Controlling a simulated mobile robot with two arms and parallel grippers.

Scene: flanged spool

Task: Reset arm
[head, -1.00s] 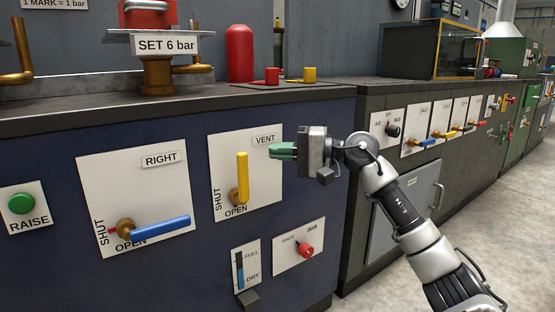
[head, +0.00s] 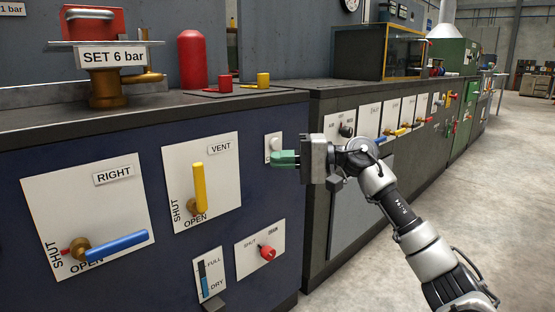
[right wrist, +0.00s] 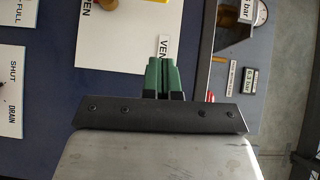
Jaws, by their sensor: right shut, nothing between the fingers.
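My right gripper (head: 285,159) has green fingers that are shut and empty. It is held in front of the blue cabinet, to the right of the VENT panel, overlapping a small white plate (head: 273,143) in the head view. The right wrist view shows the same shut green fingertips (right wrist: 165,64) with the cabinet front beyond. The yellow VENT handle (head: 199,187) stands upright on its panel, apart from the gripper. The blue RIGHT handle (head: 116,245) lies nearly level toward the right. My left gripper is not in view.
A red drain knob (head: 267,253) and a FULL/DRY gauge (head: 205,279) are below VENT. A red cylinder (head: 191,60) and a gauge stand signed SET 6 bar (head: 113,57) are on the cabinet top. A grey cabinet (head: 318,215) stands behind my right arm. Open floor (head: 470,190) lies right.

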